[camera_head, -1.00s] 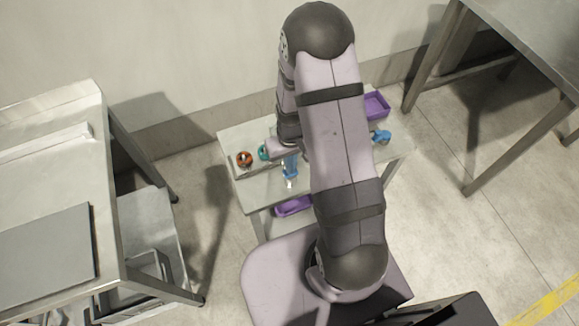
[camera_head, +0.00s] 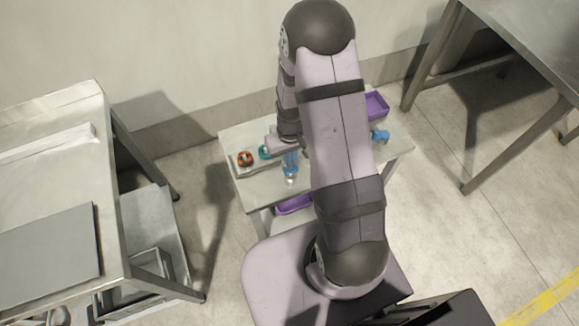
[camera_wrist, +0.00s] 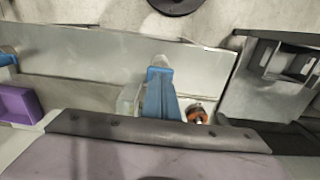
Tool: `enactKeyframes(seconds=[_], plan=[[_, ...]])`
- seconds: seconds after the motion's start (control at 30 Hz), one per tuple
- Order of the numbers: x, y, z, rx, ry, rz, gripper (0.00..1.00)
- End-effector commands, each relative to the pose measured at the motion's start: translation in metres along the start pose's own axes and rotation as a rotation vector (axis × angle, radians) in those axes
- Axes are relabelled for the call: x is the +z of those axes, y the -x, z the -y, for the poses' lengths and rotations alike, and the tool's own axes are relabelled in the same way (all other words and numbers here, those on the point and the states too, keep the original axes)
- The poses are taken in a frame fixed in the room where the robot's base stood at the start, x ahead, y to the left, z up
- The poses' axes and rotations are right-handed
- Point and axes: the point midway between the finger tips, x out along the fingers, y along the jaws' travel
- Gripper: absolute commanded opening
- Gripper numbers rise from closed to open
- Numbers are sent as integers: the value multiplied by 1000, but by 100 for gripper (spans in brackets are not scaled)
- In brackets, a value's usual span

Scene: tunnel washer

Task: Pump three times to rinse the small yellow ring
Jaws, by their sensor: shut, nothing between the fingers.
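My gripper (camera_head: 290,179) has blue fingers and points down over the small table, beside my arm in the head view. Its fingers are shut and empty. They also show in the wrist view (camera_wrist: 160,72). I cannot make out the small yellow ring in either view. An orange-red ring (camera_head: 245,158) lies in a tray at the table's left, with a teal item (camera_head: 264,152) beside it. The orange-red ring also shows close to the fingers in the wrist view (camera_wrist: 198,113). A blue object (camera_head: 380,136) stands at the table's right, partly hidden by my arm.
A purple tray (camera_head: 376,105) is at the table's back right. Another purple container (camera_head: 294,205) is lower, by the table's front edge. Steel tables stand at the left (camera_head: 60,180) and upper right (camera_head: 535,35). My arm hides much of the small table's middle.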

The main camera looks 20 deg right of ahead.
Motion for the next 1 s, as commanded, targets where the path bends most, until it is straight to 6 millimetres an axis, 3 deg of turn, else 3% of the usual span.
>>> enactKeyframes(seconds=[0.7, 1.0], plan=[[0, -26, 0, 0, 0, 0, 0], [0, -24, 0, 0, 0, 0, 0]])
